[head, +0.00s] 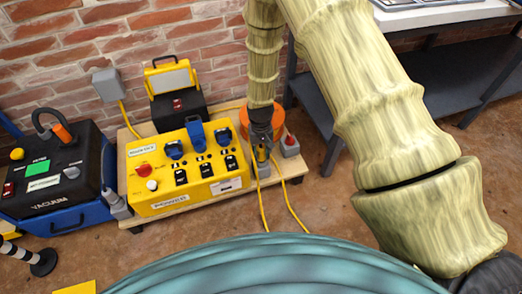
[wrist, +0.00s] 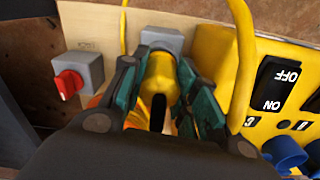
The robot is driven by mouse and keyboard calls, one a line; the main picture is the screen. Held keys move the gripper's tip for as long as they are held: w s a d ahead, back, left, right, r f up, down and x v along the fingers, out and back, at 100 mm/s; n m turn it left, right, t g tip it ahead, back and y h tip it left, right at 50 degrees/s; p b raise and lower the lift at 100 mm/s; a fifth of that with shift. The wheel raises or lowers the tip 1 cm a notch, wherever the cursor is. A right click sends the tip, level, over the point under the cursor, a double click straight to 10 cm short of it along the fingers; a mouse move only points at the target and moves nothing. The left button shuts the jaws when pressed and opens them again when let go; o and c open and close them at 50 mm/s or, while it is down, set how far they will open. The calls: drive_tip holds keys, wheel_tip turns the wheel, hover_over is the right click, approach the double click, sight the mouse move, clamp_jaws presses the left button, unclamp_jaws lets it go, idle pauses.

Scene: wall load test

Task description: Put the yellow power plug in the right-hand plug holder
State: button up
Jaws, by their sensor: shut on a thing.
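My gripper (head: 261,148) points down at the right end of the yellow power box. In the wrist view its teal fingers (wrist: 160,95) are shut on the yellow power plug (wrist: 158,72), one on each side. The plug also shows between the fingers in the head view (head: 260,154). A grey plug holder (wrist: 162,38) shows right beyond the plug in the wrist view, and just below the gripper in the head view (head: 264,171). The plug lines up with this holder; I cannot tell whether it is seated in it. The fingers hide part of the plug.
The yellow power box (head: 187,175) with blue sockets stands close to the left of my gripper. A grey box with a red knob (wrist: 75,75) is near the other side. Yellow cable (head: 285,198) loops to the floor. An orange bucket (head: 286,117) stands behind.

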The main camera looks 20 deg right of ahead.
drive_tip(key=o, duration=1.2)
drive_tip(key=shift+c, duration=0.2)
drive_tip(key=o, duration=0.5)
drive_tip(key=shift+c, duration=0.2)
drive_tip(key=shift+r+p, duration=3.25)
drive_tip(key=shift+r, duration=0.25)
